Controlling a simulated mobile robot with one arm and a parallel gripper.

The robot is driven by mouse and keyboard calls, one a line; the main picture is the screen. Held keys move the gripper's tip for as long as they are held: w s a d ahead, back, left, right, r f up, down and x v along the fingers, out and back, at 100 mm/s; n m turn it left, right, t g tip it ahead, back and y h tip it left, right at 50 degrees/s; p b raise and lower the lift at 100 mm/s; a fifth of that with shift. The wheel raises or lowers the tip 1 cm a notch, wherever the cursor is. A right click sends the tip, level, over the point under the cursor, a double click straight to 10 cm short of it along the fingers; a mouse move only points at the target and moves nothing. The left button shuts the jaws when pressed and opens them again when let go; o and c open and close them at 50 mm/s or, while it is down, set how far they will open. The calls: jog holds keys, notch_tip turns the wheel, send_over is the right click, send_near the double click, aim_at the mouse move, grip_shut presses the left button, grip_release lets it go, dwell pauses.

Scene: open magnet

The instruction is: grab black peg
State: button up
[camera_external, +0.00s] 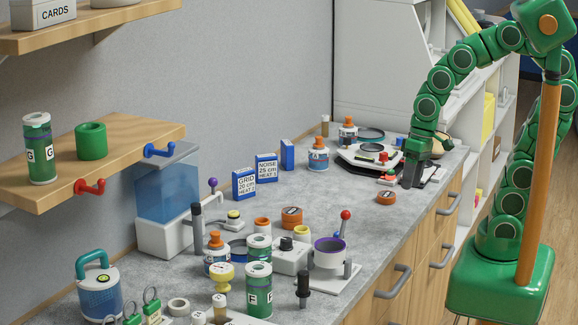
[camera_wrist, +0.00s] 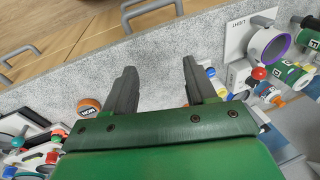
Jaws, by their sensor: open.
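A black peg (camera_external: 303,287) with a wider collar stands upright near the front of the grey counter in the external view, left of the white plate with a purple-rimmed cup (camera_external: 329,256). My gripper (camera_external: 412,172) hangs low over the counter's far right part, well away from the peg. In the wrist view my gripper (camera_wrist: 158,85) has its two dark fingers wide apart, with only bare grey counter between them.
The counter (camera_external: 350,215) is clear around its middle right. An orange roll (camera_external: 386,197) lies close to my gripper. Green cans (camera_external: 259,290), a bottle and small parts crowd the peg's left. A red-balled lever (camera_external: 345,218) stands by the cup. Drawer handles (camera_external: 393,282) line the front.

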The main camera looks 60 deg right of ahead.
jog(key=w+a+r+m+t+y, duration=0.1)
jog(key=w+a+m+y, duration=0.15)
jog(key=a, duration=0.65)
jog(key=w+a+r+m+t+y, duration=0.15)
jog(key=w+a, duration=0.25)
jog(key=a, duration=0.5)
jog(key=m+t+y, duration=0.2)
jog(key=m+t, duration=0.5)
jog(key=m, duration=1.4)
send_over(308, 277)
jog(key=s, duration=0.1)
notch_tip(308, 277, down, 5)
jog(key=f+m, duration=0.1)
jog(key=s+d+f+m+t+h, duration=0.1)
jog(key=f+m, duration=0.1)
jog(key=s+d+f+m+h, duration=0.1)
jog(key=f, duration=0.1)
jog(key=shift+s+f+t, duration=0.25)
jog(key=shift+t, duration=0.1)
jog(key=shift+s+d+f+m+h, duration=0.15)
jog(key=shift+f+m+h, duration=0.15)
jog(key=shift+m+h, duration=0.15)
jog(key=shift+f, duration=0.15)
jog(key=shift+w+f, duration=0.25)
jog(key=shift+w, duration=0.25)
jog(key=shift+r+x, duration=0.15)
jog(key=shift+x, duration=1.55)
jog(key=shift+r+x, duration=0.15)
jog(key=shift+x, duration=1.55)
jog(key=shift+c, duration=0.4)
